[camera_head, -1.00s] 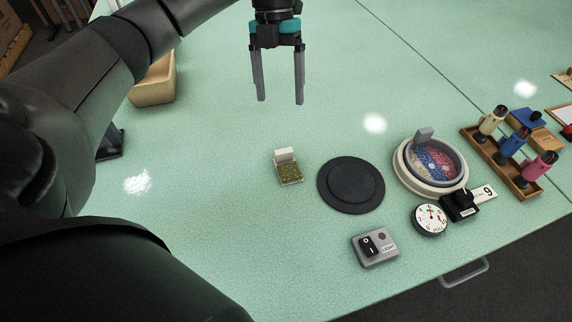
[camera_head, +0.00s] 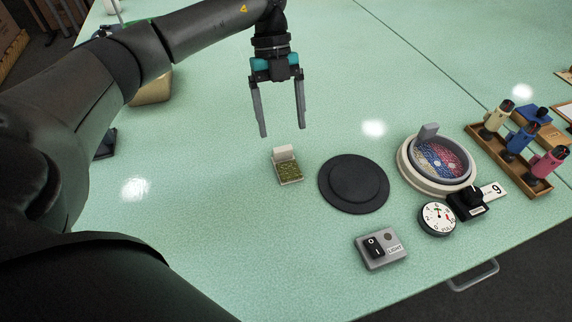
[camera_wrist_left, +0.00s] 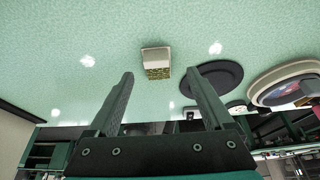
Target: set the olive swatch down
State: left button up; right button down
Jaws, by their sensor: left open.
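The olive swatch (camera_head: 289,172) lies flat on the green table, a small square with a pale upright block (camera_head: 284,153) at its far edge. It also shows in the left wrist view (camera_wrist_left: 158,73), ahead of the fingers. My left gripper (camera_head: 283,130) is open and empty, its fingers pointing down above the table, on the far side of the swatch and apart from it. The fingers also show in the left wrist view (camera_wrist_left: 160,88). My right gripper is not seen.
A round black disc (camera_head: 353,184) lies just right of the swatch. The table left of the swatch is clear.

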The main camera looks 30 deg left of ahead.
aim_at(283, 149)
pick_arm(q)
jog(key=shift+x, duration=1)
jog(key=x, duration=0.1)
jog(key=b+x, duration=0.1)
jog(key=shift+s+a+f+b, duration=0.1)
jog(key=shift+s+f+b, duration=0.2)
jog(key=shift+s, duration=0.05)
jog(key=shift+x, duration=0.8)
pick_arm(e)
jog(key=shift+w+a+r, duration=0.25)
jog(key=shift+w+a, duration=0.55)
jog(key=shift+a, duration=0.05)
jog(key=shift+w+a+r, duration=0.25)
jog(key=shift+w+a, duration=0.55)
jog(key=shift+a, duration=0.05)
pick_arm(q)
jog(key=shift+r, duration=0.1)
grip_shut()
